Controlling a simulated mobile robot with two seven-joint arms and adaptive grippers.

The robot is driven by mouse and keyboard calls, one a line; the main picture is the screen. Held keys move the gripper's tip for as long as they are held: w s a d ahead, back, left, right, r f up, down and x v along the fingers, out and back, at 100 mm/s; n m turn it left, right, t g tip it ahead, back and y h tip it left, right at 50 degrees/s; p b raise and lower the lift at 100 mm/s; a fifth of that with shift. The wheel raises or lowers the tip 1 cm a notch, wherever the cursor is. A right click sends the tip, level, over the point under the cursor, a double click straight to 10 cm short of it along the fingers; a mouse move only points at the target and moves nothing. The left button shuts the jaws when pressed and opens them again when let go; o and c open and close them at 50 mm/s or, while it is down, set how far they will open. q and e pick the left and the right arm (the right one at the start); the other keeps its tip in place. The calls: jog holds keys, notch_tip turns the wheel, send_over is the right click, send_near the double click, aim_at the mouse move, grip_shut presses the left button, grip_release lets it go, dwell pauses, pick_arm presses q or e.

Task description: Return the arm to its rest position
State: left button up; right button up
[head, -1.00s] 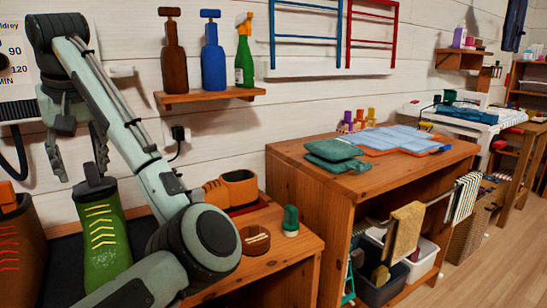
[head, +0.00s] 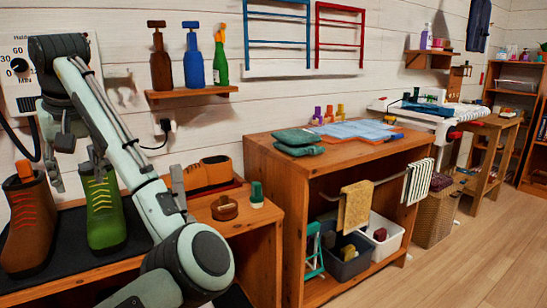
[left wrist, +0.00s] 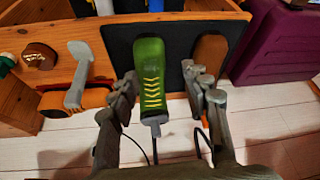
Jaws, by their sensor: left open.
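My left arm (head: 115,120) comes in from the lower left of the head view, rises past the bench and bends over at the top left. Its gripper (head: 76,168) hangs down near the green boot (head: 104,215) and the brown boot (head: 27,225). In the left wrist view the two fingers (left wrist: 162,100) stand well apart, with the green boot (left wrist: 148,65) showing beyond the gap. No object is visibly held between them. The arm hides part of the bench. My right gripper shows in neither view.
The boots stand on a dark mat on a wooden bench (head: 270,250). An orange shoe (head: 208,172) and a brown round item (head: 224,208) are right of the arm. A bottle shelf (head: 190,93) is on the wall. The floor (head: 470,250) at right is clear.

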pick_arm(q)
jog(key=s+a+f+m+t+y+p, duration=0.1)
jog(key=s+a+f+m, duration=0.15)
jog(key=f, duration=1.15)
jog(key=s+a+f+m+y+p, duration=0.1)
jog(key=a+f+m+y, duration=0.15)
jog(key=f, duration=1.15)
jog(key=s+d+f+m+h, duration=0.1)
jog(key=s+d+f+h, duration=0.1)
jog(key=s+d+f, duration=0.2)
jog(key=s+d+f+m+h, duration=0.1)
jog(key=s+d+f, duration=0.4)
jog(key=s+f, duration=0.5)
jog(key=s+d+f+m+g+h, duration=0.1)
jog(key=s+d+f+m+h, duration=0.1)
jog(key=s+d+f, duration=0.3)
jog(key=s+f+m+p, duration=0.1)
jog(key=s+f, duration=0.1)
jog(key=s, duration=0.1)
jog(key=shift+s+f+h, duration=0.25)
jog(key=shift+f+h, duration=0.1)
jog(key=shift+f, duration=0.05)
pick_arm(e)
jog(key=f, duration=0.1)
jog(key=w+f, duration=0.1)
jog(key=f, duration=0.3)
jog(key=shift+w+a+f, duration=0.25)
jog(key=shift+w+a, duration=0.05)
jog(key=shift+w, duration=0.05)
